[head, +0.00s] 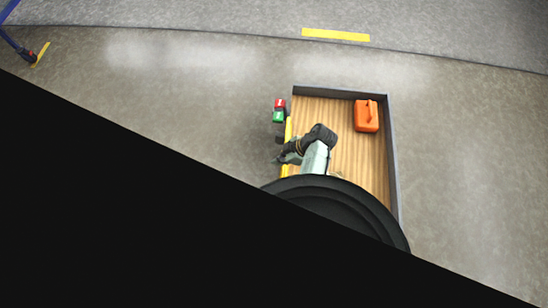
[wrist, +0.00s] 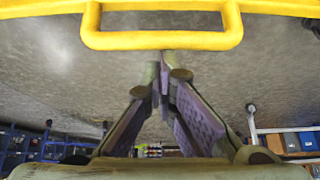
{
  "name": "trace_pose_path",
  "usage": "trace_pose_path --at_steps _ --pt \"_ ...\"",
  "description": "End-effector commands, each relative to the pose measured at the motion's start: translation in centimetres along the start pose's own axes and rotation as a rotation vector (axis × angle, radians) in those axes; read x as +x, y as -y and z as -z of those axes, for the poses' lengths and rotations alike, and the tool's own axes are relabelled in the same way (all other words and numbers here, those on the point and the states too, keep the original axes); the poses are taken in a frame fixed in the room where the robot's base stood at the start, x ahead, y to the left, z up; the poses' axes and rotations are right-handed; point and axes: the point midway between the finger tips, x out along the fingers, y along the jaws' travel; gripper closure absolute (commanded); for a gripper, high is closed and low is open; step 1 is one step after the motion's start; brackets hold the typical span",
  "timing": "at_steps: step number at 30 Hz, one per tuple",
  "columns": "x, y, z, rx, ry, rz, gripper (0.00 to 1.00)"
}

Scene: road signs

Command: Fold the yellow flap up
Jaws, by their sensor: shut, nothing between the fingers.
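The yellow flap (head: 288,130) shows as a narrow strip along the left side of a wood-floored box in the head view. My arm covers part of it. In the wrist view it is a yellow bar with a squared loop (wrist: 160,40) across the top. My gripper (wrist: 165,65) is shut and empty, with its fingertips close to the lower bar of the loop. I cannot tell whether they touch it. In the head view my gripper (head: 280,159) is at the box's left edge, beside the flap, pointing left.
The box (head: 393,150) has dark walls. An orange canister (head: 366,116) stands in its far right part. A red block (head: 280,104) and a green block (head: 278,117) sit outside its left wall. Open floor lies left and right. Yellow floor tape (head: 336,35) lies beyond.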

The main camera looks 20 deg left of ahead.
Motion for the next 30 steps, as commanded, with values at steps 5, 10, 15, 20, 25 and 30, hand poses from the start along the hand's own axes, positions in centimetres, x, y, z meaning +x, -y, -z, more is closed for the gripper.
trace_pose_path --at_steps 5,10,15,20,25,30 --pt "-0.7 0.0 -0.8 0.002 0.001 0.0 1.0" --pt "-1.0 -0.1 -1.3 0.0 0.002 -0.001 1.0" --pt "-1.2 -0.1 -1.7 0.002 0.004 -0.002 1.0" --pt "-1.4 -0.1 -1.9 0.005 0.007 -0.003 1.0" --pt "-1.4 -0.1 -2.0 0.008 0.007 -0.006 1.0" --pt "-1.4 -0.1 -2.0 0.009 0.008 -0.007 1.0"
